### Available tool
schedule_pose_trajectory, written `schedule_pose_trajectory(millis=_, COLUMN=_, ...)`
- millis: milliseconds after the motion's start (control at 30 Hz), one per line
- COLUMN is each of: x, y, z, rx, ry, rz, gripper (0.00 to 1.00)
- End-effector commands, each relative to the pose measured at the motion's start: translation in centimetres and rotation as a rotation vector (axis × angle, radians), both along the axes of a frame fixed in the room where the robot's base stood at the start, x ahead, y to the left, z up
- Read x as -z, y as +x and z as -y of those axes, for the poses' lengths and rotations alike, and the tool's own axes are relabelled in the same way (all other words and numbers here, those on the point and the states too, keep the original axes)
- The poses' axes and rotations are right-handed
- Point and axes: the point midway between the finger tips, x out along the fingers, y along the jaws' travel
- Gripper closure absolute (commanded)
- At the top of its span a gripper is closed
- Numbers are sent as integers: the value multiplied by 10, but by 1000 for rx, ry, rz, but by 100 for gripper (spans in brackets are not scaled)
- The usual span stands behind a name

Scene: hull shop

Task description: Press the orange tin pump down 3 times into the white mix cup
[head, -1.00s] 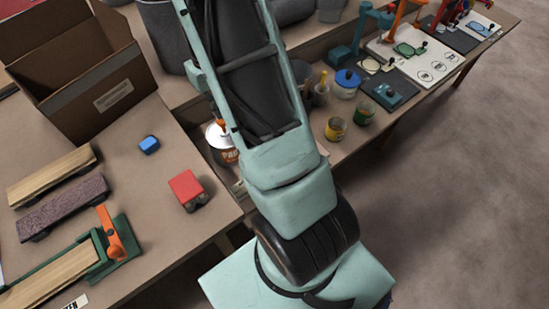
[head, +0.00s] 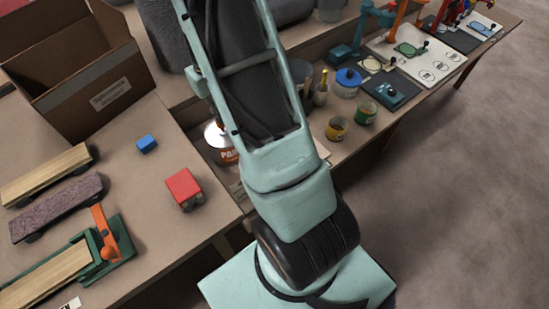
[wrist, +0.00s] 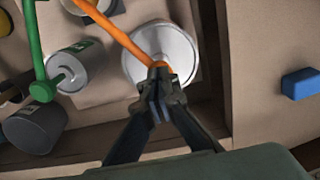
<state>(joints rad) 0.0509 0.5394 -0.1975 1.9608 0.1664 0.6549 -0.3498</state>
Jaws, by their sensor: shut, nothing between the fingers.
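The orange tin pump (wrist: 128,40) shows in the wrist view as a long orange spout running from the upper left to the middle of a pale round tin lid (wrist: 165,50). My gripper (wrist: 160,82) is shut and empty, its fingertips over the pump's head at the lid; whether they touch it I cannot tell. In the head view my arm covers most of the tin (head: 228,155), leaving part of its orange and white label. A pale round rim shows at the wrist view's top edge, under the spout's far end; I cannot tell if it is the white mix cup.
A green pump (wrist: 40,75) stands left in the wrist view, by a pale tin (wrist: 78,66) and a dark cup (wrist: 35,128).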

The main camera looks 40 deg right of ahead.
Motion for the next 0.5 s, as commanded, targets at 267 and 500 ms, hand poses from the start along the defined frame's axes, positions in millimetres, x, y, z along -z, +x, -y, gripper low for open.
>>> schedule_pose_trajectory(millis=267, x=-5, y=-1, z=0, rx=0, ry=1, rz=-4, gripper=100)
schedule_pose_trajectory(millis=500, x=-21, y=-2, z=0, rx=0, ry=1, rz=-4, gripper=100)
